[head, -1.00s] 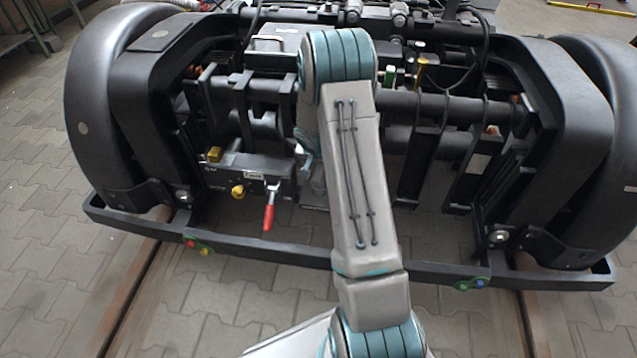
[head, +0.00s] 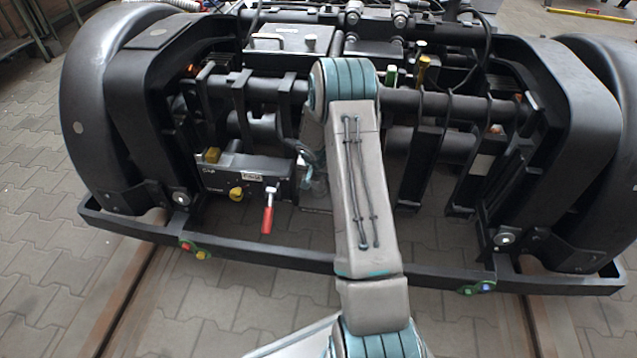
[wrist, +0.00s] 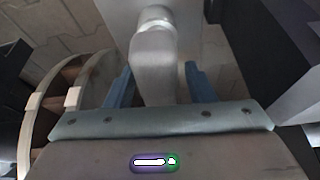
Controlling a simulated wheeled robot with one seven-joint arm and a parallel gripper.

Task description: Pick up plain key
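In the wrist view, a pale grey, rounded key-like piece (wrist: 154,62) stands out from a grey housing, between the two blue fingers of my gripper (wrist: 160,84). This looks like the plain key, but its far end is not clear. The fingers are spread on either side of it, with a visible gap at each side. In the head view my arm hides most of the gripper and this piece.
The bogie's black front bar (head: 330,262) runs across below the box. A yellow knob (head: 236,193) sits on the box, and dark cross tubes (head: 450,105) lie behind. A green-topped piece (head: 391,75) and a yellow-topped piece (head: 424,65) stand right of my arm.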

